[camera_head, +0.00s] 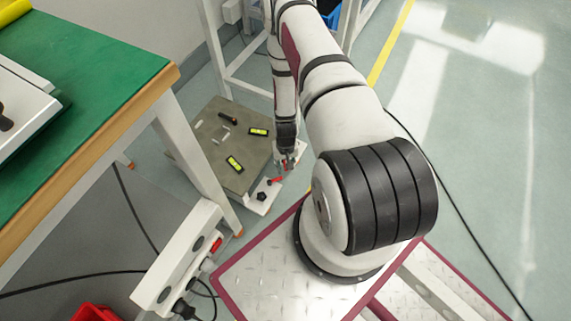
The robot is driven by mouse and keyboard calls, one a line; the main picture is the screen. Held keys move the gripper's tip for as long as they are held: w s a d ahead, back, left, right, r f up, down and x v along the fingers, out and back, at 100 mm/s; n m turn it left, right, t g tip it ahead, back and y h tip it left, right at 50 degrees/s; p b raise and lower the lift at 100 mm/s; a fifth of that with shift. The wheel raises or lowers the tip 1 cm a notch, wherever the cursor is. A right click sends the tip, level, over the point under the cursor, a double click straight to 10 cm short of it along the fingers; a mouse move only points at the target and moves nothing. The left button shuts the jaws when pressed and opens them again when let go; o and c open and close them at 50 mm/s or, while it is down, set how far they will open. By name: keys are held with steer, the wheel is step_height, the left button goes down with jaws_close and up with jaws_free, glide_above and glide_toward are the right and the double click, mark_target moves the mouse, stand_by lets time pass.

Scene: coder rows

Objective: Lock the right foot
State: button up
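A low grey-brown platform (215,160) sits on the floor left of my arm. A white bracket (258,207) with a black knob (262,196) and a small red lever (274,181) is at its near right corner; it looks like a foot. My gripper (287,163) points down over the platform's right edge, just above and right of that lever. A small red part shows by the fingertips, and a pale piece beside them. Whether the gripper touches either, and whether it is open or shut, is too small to tell.
Two yellow-green levels (235,164) and a black handle (228,118) are on the platform. A green-topped table (85,75) stands at left, its white leg close to the platform. A white power strip (180,262) and cables are at front left. Open floor (480,130) lies to the right.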

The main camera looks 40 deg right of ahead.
step_height(320, 180, up, 12)
stand_by(0.6)
stand_by(0.5)
